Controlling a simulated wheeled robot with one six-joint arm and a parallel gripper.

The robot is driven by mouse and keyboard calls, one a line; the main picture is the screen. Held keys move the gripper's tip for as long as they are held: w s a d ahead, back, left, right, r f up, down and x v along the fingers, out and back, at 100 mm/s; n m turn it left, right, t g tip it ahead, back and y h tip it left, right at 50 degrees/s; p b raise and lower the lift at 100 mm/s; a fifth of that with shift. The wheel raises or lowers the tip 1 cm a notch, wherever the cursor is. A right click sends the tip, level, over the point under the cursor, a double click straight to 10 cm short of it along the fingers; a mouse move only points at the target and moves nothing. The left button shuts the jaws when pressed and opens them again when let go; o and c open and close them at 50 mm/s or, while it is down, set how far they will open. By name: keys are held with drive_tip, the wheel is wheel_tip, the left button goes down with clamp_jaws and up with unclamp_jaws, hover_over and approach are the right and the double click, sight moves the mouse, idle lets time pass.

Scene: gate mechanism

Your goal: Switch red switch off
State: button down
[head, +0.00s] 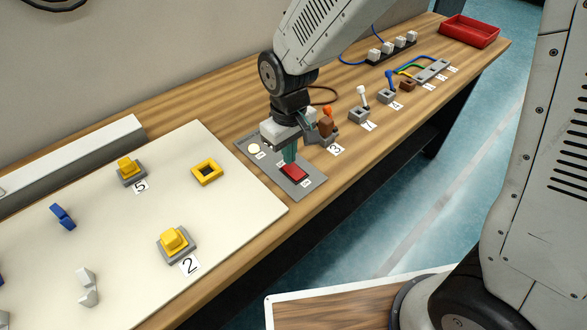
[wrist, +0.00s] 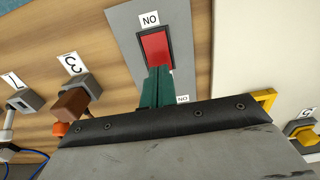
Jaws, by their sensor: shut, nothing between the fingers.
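The red switch (head: 295,172) is a rectangular rocker on a grey plate (head: 310,189) lying on the wooden table. It also shows in the wrist view (wrist: 155,49), with a label (wrist: 150,20) beyond it and another label (wrist: 183,99) on the near side. My gripper (head: 290,158) points down with its green fingers shut and empty. In the wrist view the fingertips (wrist: 157,73) overlap the near edge of the red switch. I cannot tell whether they touch it. The fingers hide part of the switch's near end.
A white board (head: 230,215) with yellow buttons stands left of the plate. A brown block with an orange knob (head: 327,122) is close on the right. A white-tipped lever (head: 361,100) and a blue one (head: 389,82) stand farther right. A red tray (head: 470,32) is at the far end.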

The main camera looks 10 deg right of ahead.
drive_tip(key=shift+f, duration=0.9)
idle(0.8)
drive_tip(key=shift+r, duration=3.5)
drive_tip(key=s+d+r+m, duration=0.3)
drive_tip(key=s+d+r, duration=0.3)
drive_tip(key=s+d, duration=0.3)
drive_tip(key=s+d+r+m+t, duration=0.1)
drive_tip(key=s+d+r+m, duration=0.2)
drive_tip(key=s+d+r, duration=0.4)
drive_tip(key=s+d, duration=0.3)
drive_tip(key=d, duration=0.1)
drive_tip(key=shift+s+d+r+m, duration=0.2)
drive_tip(key=shift+s+d+m, duration=0.1)
drive_tip(key=shift+m, duration=0.1)
